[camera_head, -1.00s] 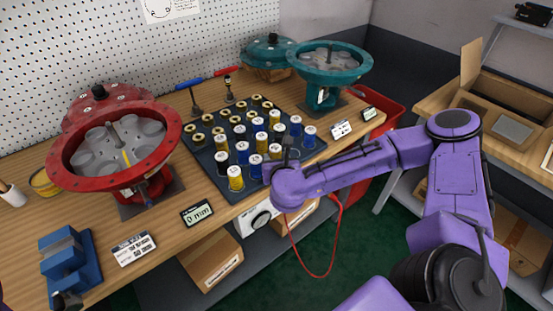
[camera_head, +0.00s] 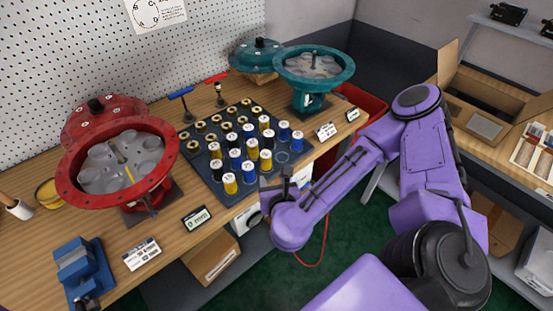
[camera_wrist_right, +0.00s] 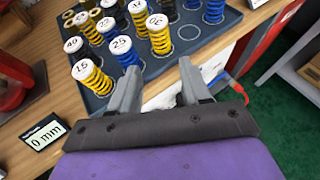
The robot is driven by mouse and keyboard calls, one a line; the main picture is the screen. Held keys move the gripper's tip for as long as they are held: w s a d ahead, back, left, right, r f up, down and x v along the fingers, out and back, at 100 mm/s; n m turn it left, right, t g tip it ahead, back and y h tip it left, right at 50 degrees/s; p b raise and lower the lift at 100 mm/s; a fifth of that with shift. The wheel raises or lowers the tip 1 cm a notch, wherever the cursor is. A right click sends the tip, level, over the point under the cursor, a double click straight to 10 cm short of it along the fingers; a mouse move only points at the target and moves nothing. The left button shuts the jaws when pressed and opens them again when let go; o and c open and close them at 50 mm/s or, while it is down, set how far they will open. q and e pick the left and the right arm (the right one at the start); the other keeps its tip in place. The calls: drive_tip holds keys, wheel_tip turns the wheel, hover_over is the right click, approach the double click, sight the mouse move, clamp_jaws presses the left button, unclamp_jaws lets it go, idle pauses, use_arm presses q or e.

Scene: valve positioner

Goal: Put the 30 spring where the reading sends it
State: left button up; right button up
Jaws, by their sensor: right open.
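The dark tray (camera_head: 213,182) holds rows of yellow, blue and black springs with white numbered tops. In the right wrist view the yellow spring marked 15 (camera_wrist_right: 88,76) and blue spring marked 25 (camera_wrist_right: 121,47) are nearest. One tray place is an empty ring (camera_wrist_right: 187,32). My right gripper (camera_wrist_right: 160,84) is open and empty, just in front of the tray's edge. A display (camera_wrist_right: 44,132) reads 0 mm. My left gripper is not in view.
An open red housing (camera_head: 70,191) with clear cups stands left of the tray, an open teal one (camera_head: 345,70) at back right. A blue block-like fixture (camera_head: 75,262) and printed card (camera_head: 141,254) are at front left. A red bin (camera_head: 372,105) stands beyond the bench's right end.

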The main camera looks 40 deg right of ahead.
drive_tip(key=shift+s+f, duration=0.1)
drive_tip(key=s+a+f+n+g+y, duration=0.25)
drive_tip(key=s+f+n, duration=0.4)
drive_tip(key=n, duration=0.35)
drive_tip(key=s+a+f+n+g+y, duration=0.25)
drive_tip(key=s+f+n, duration=0.25)
drive_tip(key=f+n, duration=0.4)
drive_tip(key=s+d+f+n+g+h+b, duration=0.3)
drive_tip(key=s+d+f+n, duration=0.3)
drive_tip(key=n, duration=0.9)
drive_tip(key=shift+s+d+f+g, duration=0.25)
drive_tip(key=shift+s+d+g, duration=0.05)
drive_tip(key=shift+s+d, duration=1.05)
